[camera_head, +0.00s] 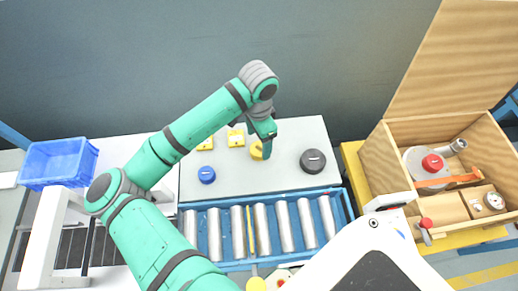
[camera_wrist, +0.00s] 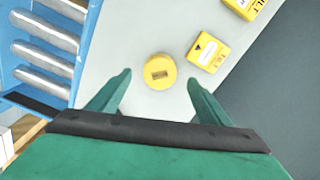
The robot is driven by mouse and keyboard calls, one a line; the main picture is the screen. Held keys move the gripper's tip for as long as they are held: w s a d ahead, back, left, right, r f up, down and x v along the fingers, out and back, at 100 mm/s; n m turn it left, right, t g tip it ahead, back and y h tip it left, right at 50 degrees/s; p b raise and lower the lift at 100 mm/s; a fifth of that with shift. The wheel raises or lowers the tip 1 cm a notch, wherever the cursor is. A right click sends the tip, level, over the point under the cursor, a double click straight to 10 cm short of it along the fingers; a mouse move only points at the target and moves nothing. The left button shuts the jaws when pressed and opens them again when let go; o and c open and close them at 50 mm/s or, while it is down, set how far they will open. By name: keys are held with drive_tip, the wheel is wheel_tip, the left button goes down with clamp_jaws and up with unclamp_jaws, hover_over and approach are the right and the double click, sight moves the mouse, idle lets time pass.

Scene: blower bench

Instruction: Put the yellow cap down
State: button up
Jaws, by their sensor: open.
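The yellow cap (camera_wrist: 160,71) is a round disc with a small rectangular slot in its top. It rests on the light grey bench top (camera_wrist: 125,40). In the head view the cap (camera_head: 256,150) shows partly, just beside my gripper (camera_head: 268,146). In the wrist view my gripper (camera_wrist: 157,92) has its two green fingers spread wide, one to each side of the cap and a little short of it. Nothing is between the fingertips, and the cap looks apart from both.
Yellow boxes (camera_head: 235,138) stand left of the cap, with a blue cap (camera_head: 207,175) nearer and a black disc (camera_head: 313,161) to the right. A roller conveyor (camera_head: 262,230) runs along the front. A blue bin (camera_head: 58,163) and a wooden crate (camera_head: 375,165) flank the bench.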

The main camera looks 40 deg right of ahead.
sight(259, 149)
drive_tip(key=shift+d+f, duration=0.1)
drive_tip(key=shift+f, duration=2.3)
drive_tip(key=c, duration=1.2)
drive_tip(key=shift+r, duration=0.1)
